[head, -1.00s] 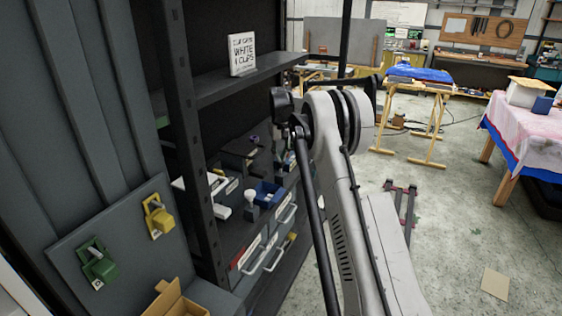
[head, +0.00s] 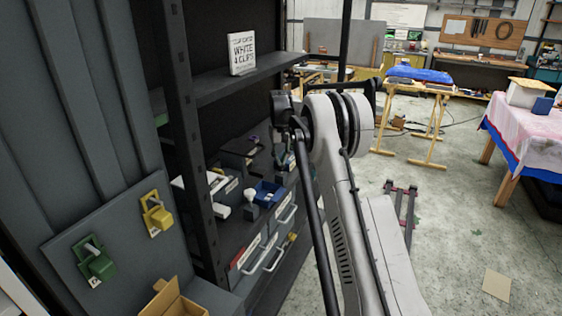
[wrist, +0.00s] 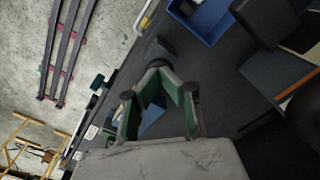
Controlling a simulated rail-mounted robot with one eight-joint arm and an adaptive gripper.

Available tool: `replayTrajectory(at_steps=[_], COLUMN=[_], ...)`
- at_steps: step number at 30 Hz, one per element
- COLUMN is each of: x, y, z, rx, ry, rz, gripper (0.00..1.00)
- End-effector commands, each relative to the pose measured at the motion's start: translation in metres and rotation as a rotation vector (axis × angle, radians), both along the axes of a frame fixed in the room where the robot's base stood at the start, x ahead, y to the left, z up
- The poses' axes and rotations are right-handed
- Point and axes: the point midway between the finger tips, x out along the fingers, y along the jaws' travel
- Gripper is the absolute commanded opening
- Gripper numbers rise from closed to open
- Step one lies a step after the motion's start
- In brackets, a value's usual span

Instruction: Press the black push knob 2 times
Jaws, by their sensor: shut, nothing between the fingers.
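My gripper (wrist: 159,76) shows in the wrist view with its green-padded fingers drawn together at the tips, holding nothing. A dark block (wrist: 166,46) stands on the dark shelf just beyond the fingertips. A dark round shape sits right at the tips; I cannot tell whether it is the black push knob or part of the fingers, nor whether anything is pressed. In the head view my arm largely hides the gripper and the shelf area below it. A white knob on a dark base (head: 251,196) stands on the shelf there.
A blue bin (head: 268,191) stands beside the white knob, and also shows in the wrist view (wrist: 216,17). Drawers with pale handles (head: 270,250) are below. A black shelf upright (head: 199,150) stands left of my arm. An upper shelf carries a white sign (head: 242,54).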

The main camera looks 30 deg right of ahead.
Motion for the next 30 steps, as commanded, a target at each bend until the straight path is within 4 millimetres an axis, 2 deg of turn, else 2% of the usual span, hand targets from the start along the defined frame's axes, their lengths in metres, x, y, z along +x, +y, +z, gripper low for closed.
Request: replayTrajectory(at_steps=[17,30], x=[0.000,0.000], y=[0.000,0.000], z=[-0.001,0.030], rx=[0.000,0.000], ry=[0.000,0.000], rz=[0.000,0.000], gripper=[0.00,0.00])
